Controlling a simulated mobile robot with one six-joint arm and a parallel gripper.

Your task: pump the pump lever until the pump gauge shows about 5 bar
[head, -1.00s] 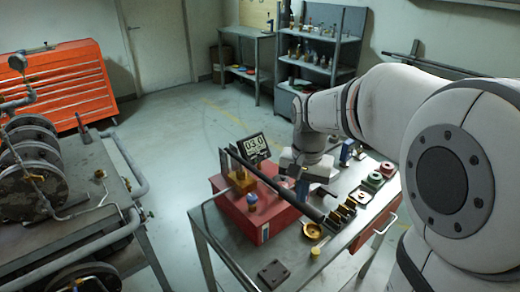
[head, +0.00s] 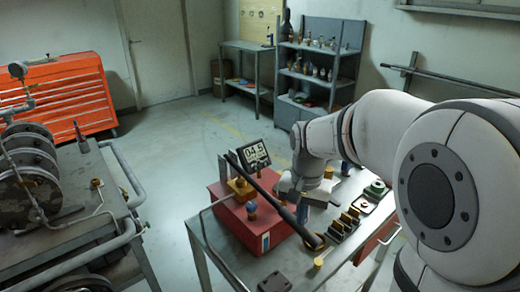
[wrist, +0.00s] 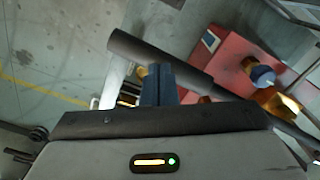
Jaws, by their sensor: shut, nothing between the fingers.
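The pump lever (head: 272,199) is a long dark bar slanting over the red pump (head: 232,217), its free end low toward the right front. The pump gauge (head: 254,156) is a black display behind the pump and seems to read 04.5. My gripper (head: 303,212) is shut and empty, beside the lever near its free end. In the wrist view, the blue-grey fingers (wrist: 158,84) overlap the lever (wrist: 185,62), which crosses behind them. I cannot tell whether they touch it. The red pump (wrist: 228,62) also shows there, partly hidden by the lever.
The pump stands on a grey table, with brass blocks (head: 345,222), a brass ring and a green-topped part (head: 376,189) to its right. A dark plate (head: 274,283) lies at the front. A cart with reels (head: 30,170) stands left, with open floor between.

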